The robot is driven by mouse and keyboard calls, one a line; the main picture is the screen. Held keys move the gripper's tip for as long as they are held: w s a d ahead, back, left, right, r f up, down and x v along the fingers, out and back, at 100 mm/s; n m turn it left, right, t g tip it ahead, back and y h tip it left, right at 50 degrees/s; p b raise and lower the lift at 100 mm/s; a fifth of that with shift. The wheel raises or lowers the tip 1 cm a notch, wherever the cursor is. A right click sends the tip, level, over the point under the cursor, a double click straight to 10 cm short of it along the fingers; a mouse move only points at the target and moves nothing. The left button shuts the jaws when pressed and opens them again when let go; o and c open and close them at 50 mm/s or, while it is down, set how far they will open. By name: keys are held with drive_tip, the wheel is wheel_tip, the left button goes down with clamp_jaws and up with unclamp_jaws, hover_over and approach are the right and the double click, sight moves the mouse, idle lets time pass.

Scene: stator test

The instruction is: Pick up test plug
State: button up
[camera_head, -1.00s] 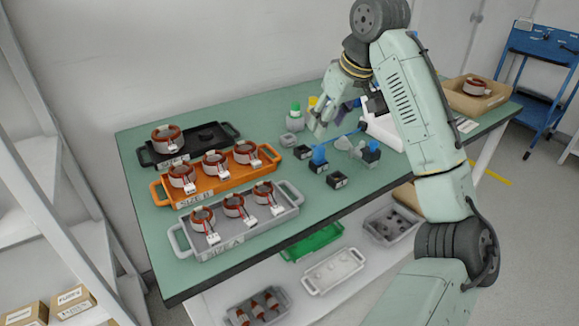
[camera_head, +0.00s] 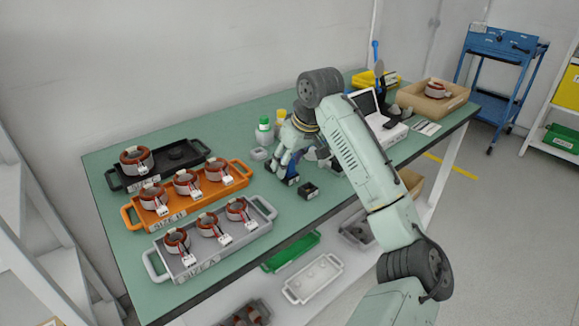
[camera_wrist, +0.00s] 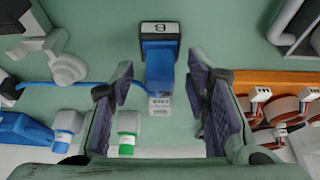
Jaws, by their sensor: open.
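The test plug (camera_wrist: 160,68) is blue, with a white connector end. It sits in a dark holder with a white label reading "B" (camera_wrist: 158,28), and a blue cable runs off to the left in the wrist view. My gripper (camera_wrist: 160,85) is open, with one dark-padded finger on each side of the plug and gaps visible between. In the head view my gripper (camera_head: 284,166) is low over the bench and partly hides the plug and its holder.
An empty black holder (camera_head: 308,191) stands just right of my gripper. A green-capped bottle (camera_head: 264,129) is close behind. Grey (camera_head: 258,238), orange (camera_head: 133,218) and black (camera_head: 186,153) trays with stators are on the left. A white device (camera_head: 393,134) stands to the right.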

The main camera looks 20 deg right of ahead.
drive_tip(key=shift+c, duration=0.3)
clamp_jaws()
idle(0.3)
